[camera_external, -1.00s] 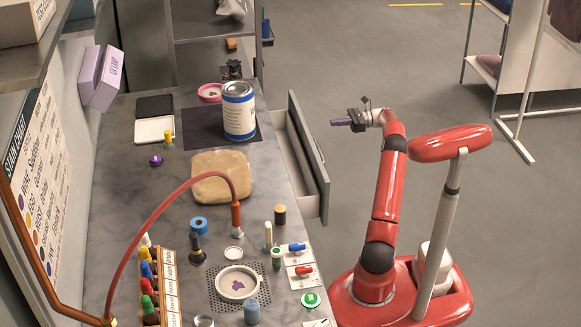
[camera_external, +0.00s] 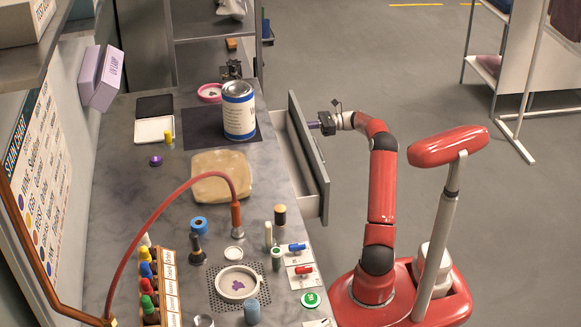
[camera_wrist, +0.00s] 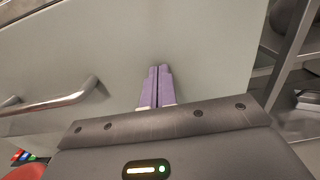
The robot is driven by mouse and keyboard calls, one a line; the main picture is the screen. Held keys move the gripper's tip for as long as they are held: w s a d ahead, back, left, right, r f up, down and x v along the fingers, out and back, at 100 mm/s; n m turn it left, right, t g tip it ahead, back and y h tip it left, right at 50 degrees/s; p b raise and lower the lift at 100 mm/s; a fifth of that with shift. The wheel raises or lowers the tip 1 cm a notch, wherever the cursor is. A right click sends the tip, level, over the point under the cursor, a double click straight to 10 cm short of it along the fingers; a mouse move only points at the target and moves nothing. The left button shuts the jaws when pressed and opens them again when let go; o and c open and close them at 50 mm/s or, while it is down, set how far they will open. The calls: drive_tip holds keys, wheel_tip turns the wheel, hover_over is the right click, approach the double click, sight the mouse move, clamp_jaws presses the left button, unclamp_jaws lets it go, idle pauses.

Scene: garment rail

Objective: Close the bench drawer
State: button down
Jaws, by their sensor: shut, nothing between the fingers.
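The bench drawer (camera_external: 310,150) stands pulled out from the right side of the bench, its grey front facing my arm. In the wrist view the pale drawer front (camera_wrist: 215,60) fills most of the picture, with a metal bar handle (camera_wrist: 50,108) at the left. My gripper (camera_external: 314,126) is at the outer face of the drawer front, toward its far part. Its purple fingers (camera_wrist: 158,88) are together with nothing between them and point at the front, to the right of the handle. I cannot tell for sure whether the fingertips touch it.
The grey bench top (camera_external: 120,230) carries a large paint can (camera_external: 239,112), a tan slab (camera_external: 221,177), a red hose (camera_external: 140,215) and small bottles. A shelf unit (camera_external: 210,45) stands beyond the bench.

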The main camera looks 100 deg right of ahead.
drive_tip(key=shift+w, duration=0.1)
drive_tip(key=w+p, duration=0.5)
drive_tip(key=w, duration=1.1)
drive_tip(key=shift+w, duration=0.55)
drive_tip(key=shift+w+a+r, duration=0.1)
drive_tip(key=shift+w+r, duration=0.05)
drive_tip(key=shift+w, duration=0.05)
drive_tip(key=shift+s+p, duration=0.15)
drive_tip(key=shift+p, duration=0.15)
drive_tip(key=s, duration=1.4)
drive_tip(key=shift+s+d, duration=0.2)
drive_tip(key=shift+s, duration=0.15)
